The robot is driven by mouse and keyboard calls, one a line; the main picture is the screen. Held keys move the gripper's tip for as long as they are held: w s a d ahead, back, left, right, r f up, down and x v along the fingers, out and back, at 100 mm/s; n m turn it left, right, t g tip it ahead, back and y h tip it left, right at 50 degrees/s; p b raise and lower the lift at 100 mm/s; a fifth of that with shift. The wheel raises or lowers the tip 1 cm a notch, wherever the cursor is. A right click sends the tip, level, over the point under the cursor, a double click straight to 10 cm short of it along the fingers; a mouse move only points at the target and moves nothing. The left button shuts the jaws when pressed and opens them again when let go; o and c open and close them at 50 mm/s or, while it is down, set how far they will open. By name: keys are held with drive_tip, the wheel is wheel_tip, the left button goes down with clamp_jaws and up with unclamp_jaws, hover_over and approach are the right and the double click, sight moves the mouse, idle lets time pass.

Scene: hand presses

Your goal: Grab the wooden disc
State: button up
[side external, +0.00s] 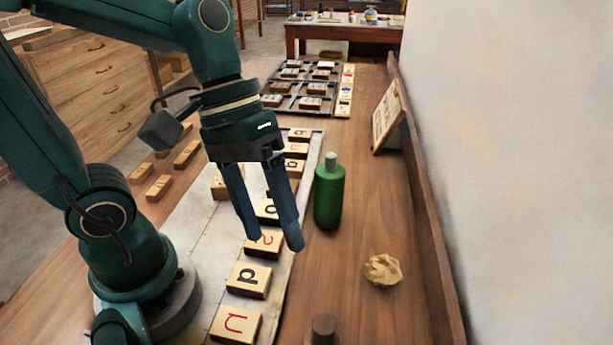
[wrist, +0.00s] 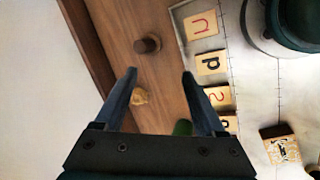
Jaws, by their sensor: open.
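A small dark brown round piece with a raised top, the likeliest wooden disc (side external: 323,328), sits on the wooden table at the bottom edge of the side view, partly cut off. In the wrist view the wooden disc (wrist: 148,44) is whole, beyond the fingertips and nearer the left finger's line. My gripper (side external: 275,242) points down with its fingers apart and nothing between them, above the table near the letter blocks. It also shows open in the wrist view (wrist: 160,73). The gripper is clear of the disc.
A crumpled tan paper (side external: 382,269) and a green bottle (side external: 329,193) stand right of the gripper. Letter blocks (side external: 249,279) line a pale metal plate (side external: 195,235). A raised wooden edge (side external: 432,235) runs along the wall. Bare table lies between paper and disc.

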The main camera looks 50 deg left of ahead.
sight(324, 324)
drive_tip(key=w+d+f+n+g+h, duration=0.1)
drive_tip(key=f+n+g+h, duration=0.1)
drive_tip(key=f+n, duration=0.1)
drive_tip(key=w+d+f+n+g+h, duration=0.1)
drive_tip(key=d+f+n+g+h, duration=0.1)
drive_tip(key=f+n+h, duration=0.1)
drive_tip(key=w+d+f+n+g+h, duration=0.1)
drive_tip(key=w+f+n+h, duration=0.1)
drive_tip(key=f+n, duration=0.1)
drive_tip(key=shift+d+g+h, duration=0.3)
drive_tip(key=shift+d+g, duration=0.05)
drive_tip(key=shift+g, duration=0.05)
drive_tip(key=shift+s+d+f, duration=0.1)
drive_tip(key=shift+s+f, duration=0.25)
drive_tip(key=shift+f, duration=0.15)
drive_tip(key=shift+x, duration=2.4)
drive_tip(key=shift+r, duration=0.1)
clamp_jaws()
